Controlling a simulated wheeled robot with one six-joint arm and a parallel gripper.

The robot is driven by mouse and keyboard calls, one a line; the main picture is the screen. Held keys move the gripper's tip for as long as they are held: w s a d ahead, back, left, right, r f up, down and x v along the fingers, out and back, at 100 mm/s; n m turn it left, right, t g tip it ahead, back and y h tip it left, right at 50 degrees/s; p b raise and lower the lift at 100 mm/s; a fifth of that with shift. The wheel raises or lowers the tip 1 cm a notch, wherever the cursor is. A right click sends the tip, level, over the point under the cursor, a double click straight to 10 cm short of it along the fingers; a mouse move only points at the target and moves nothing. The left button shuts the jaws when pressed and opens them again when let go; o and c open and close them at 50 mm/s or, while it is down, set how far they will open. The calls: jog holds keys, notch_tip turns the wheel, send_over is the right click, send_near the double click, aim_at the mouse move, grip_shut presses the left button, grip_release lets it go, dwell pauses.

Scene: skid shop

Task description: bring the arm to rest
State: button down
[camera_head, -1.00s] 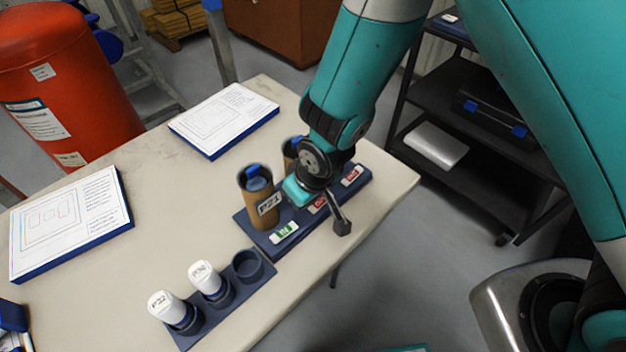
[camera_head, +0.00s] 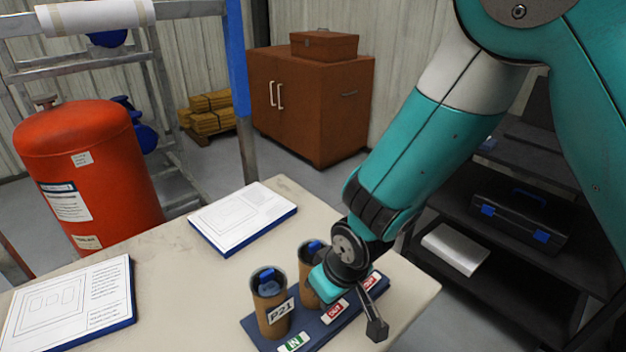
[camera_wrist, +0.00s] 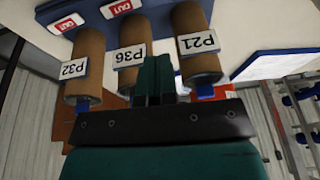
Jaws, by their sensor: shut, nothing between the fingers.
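My arm reaches down from the upper right in the head view, with its wrist low over the right part of a dark blue rack (camera_head: 319,331). My gripper (camera_wrist: 155,78) shows in the wrist view with its two dark green fingers together and nothing between them. Brown tubes labelled P21 (camera_wrist: 199,50), P36 (camera_wrist: 131,57) and P32 (camera_wrist: 84,68) stand in the rack, close around the fingers. Whether the fingers touch a tube, I cannot tell. In the head view, P21 (camera_head: 271,305) is clear, a second tube (camera_head: 308,268) is partly hidden, and my wrist hides the third.
The pale table (camera_head: 165,275) carries two white document boards (camera_head: 242,217) (camera_head: 68,305). A red tank (camera_head: 90,175) stands behind on the left. A dark shelf unit (camera_head: 500,255) with a case stands right of the table. A brown cabinet (camera_head: 325,110) is at the back.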

jog(key=s+d+r+g+y, duration=0.1)
jog(key=s+d+r, duration=0.4)
jog(key=r, duration=0.6)
jog(key=s+d+r+g+y, duration=0.1)
jog(key=s+d+r, duration=0.4)
jog(key=s+r, duration=0.4)
jog(key=shift+s+r, duration=0.35)
jog(key=shift+r, duration=0.5)
